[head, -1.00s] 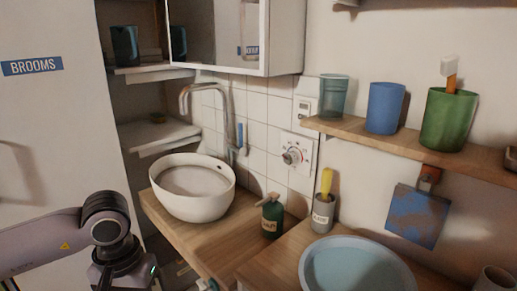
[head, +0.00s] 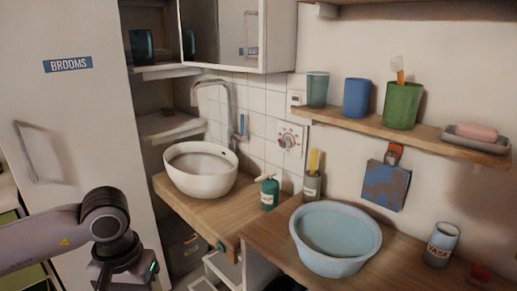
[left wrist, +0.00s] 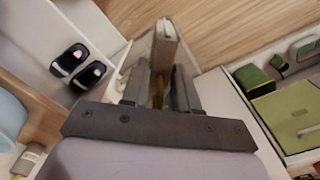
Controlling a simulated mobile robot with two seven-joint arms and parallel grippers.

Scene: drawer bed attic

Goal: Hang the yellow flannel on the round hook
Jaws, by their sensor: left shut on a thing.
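My right gripper is not in view.
A white sink (head: 203,184), green soap bottle (head: 269,196), pale blue basin (head: 335,262) and vase (head: 441,245) stand on the counters. Cups and a soap dish (head: 487,146) line the shelf. A tall cabinet labelled BROOMS (head: 68,65) stands at left.

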